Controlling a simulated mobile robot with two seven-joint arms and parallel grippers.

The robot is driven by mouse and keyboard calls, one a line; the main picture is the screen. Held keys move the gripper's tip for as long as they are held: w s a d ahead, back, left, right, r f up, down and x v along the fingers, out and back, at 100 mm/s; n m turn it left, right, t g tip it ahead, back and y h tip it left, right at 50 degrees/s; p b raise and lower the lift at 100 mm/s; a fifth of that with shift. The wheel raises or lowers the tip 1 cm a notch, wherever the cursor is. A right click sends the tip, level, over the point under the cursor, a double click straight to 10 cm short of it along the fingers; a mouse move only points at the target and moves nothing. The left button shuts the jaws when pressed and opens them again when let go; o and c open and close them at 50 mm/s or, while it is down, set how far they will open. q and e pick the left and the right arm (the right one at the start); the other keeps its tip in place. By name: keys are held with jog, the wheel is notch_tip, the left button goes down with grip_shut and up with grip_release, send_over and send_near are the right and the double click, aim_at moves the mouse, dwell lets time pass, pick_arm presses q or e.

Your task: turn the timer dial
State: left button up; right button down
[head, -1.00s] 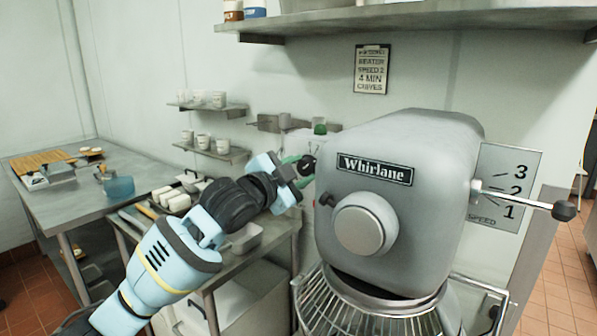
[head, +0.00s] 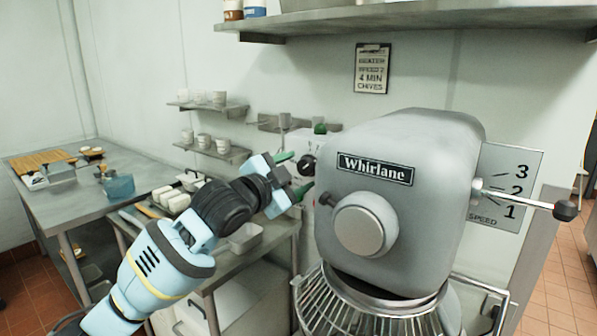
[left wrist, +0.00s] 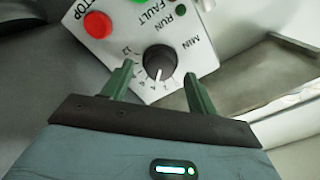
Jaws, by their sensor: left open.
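The timer dial (left wrist: 159,62) is a black round knob with a white pointer line on a white control panel (left wrist: 205,62) marked MIN. The pointer faces the lower numbers of its scale, toward my gripper. In the head view the dial (head: 307,164) shows left of the mixer. My left gripper (left wrist: 157,76) is open, its two green fingers apart with nothing between them. The fingertips are just short of the dial, one toward each side of it; I see no contact. In the head view the gripper (head: 293,174) is beside the dial. My right gripper is not in view.
The grey Whirlane mixer (head: 410,200) stands close on the right, with its wire guard (head: 350,300) below. A red STOP button (left wrist: 98,25) and a green button (left wrist: 181,10) are near the dial. A side table (head: 245,262) with trays lies below my left arm.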

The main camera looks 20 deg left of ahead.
pick_arm(q)
jog(key=v, duration=0.6)
jog(key=shift+s, duration=0.2)
